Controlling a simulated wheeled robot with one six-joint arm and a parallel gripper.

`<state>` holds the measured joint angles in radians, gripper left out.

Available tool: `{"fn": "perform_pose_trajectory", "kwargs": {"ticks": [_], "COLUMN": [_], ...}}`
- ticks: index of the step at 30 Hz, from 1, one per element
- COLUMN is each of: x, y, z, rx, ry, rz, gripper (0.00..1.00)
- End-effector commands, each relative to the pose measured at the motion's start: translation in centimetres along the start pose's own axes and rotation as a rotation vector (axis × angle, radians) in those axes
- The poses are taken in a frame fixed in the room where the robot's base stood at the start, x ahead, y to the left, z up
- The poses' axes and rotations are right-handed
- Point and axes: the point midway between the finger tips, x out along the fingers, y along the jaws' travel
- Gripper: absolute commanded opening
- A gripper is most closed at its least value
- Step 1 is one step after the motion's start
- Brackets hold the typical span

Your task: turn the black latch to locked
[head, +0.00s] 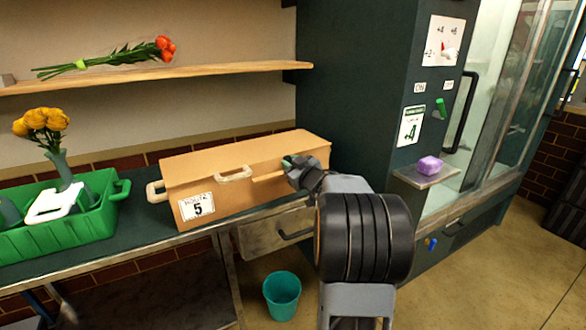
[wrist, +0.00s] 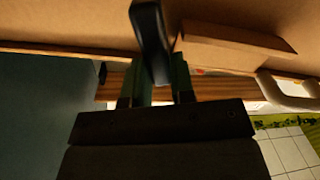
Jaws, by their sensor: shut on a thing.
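The black latch (wrist: 150,38) shows in the wrist view as a dark elongated bar, standing roughly upright in that picture against the tan box (head: 248,158). My gripper (wrist: 163,88) has its two green-tipped fingers closed on the latch's lower part. In the head view my gripper (head: 289,162) is at the right part of the box's front, just under the lid edge. There the gripper hides the latch. I cannot tell from these views which latch position counts as locked.
The box has a pale front handle (head: 233,174) and a "5" label (head: 197,207). It stands on a dark counter (head: 140,215), beside a green crate (head: 95,225) with yellow flowers. A drawer (head: 275,232) and teal bin (head: 282,296) are below. A dark cabinet (head: 360,95) stands right.

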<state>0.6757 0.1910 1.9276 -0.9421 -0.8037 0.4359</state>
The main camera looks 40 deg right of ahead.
Motion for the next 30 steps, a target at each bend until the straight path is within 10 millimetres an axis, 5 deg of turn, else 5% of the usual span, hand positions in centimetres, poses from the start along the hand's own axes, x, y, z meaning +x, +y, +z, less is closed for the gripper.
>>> {"fn": "perform_pose_trajectory", "kwargs": {"ticks": [12, 28, 29, 30], "x": [-0.01, -0.01, -0.01, -0.01], "y": [-0.39, -0.41, -0.41, -0.41], "z": [0.12, 0.07, 0.07, 0.07], "rx": [-0.180, -0.203, -0.203, -0.203], "ry": [0.000, -0.001, -0.001, -0.001], "rz": [0.000, 0.000, 0.000, 0.000], "gripper": [0.00, 0.00, 0.25, 0.29]}}
